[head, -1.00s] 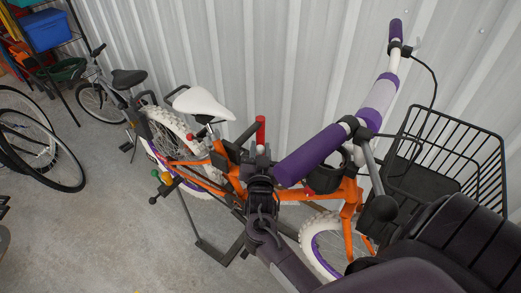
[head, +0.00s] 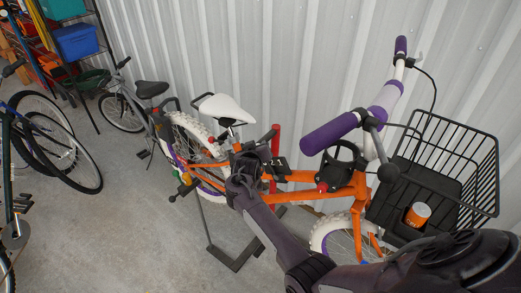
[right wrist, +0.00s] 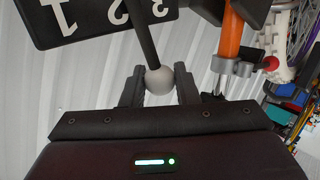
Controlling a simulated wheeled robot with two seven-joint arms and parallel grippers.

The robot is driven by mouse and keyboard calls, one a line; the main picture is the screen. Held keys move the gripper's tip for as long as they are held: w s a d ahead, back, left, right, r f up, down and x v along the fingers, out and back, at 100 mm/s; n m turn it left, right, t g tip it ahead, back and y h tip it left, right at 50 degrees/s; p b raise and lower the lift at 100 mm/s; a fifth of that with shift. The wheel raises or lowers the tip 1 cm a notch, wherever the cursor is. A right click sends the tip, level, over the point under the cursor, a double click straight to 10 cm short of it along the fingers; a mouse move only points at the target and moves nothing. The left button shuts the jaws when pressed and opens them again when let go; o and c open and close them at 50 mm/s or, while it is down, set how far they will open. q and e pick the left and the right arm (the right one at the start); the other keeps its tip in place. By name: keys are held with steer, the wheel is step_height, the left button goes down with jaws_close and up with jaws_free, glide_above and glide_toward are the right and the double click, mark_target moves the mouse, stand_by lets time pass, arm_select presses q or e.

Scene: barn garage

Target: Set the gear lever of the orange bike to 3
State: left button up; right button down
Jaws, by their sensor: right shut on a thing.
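The orange bike (head: 340,196) stands along the metal wall, with a white saddle and purple handlebar padding. My right gripper (head: 256,156) is at the middle of its frame. In the right wrist view, the right gripper (right wrist: 159,90) is shut on the pale round knob of the gear lever (right wrist: 146,38), whose dark stem runs up from the knob. A black number plate (right wrist: 90,32) with white 1, 2 and 3 appears upside down behind the stem. The stem crosses near the 3, but the exact slot cannot be told. The lever is hidden in the head view. My left gripper is not in view.
A black wire basket (head: 455,160) with an orange can (head: 418,214) is at the bike's front. A black stand (head: 236,252) is under the bike. A grey bike (head: 148,112) and other wheels (head: 65,150) are on the left.

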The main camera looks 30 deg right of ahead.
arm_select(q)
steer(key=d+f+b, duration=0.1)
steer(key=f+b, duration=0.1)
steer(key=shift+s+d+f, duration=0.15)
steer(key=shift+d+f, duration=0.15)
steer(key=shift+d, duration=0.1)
arm_select(e)
steer(key=w+f+n+g, duration=0.1)
steer(key=f, duration=0.1)
steer(key=w+f+n+g, duration=0.1)
steer(key=shift+w+a+f+g, duration=0.2)
steer(key=shift+a+f+g, duration=0.1)
steer(key=shift+a+f, duration=0.1)
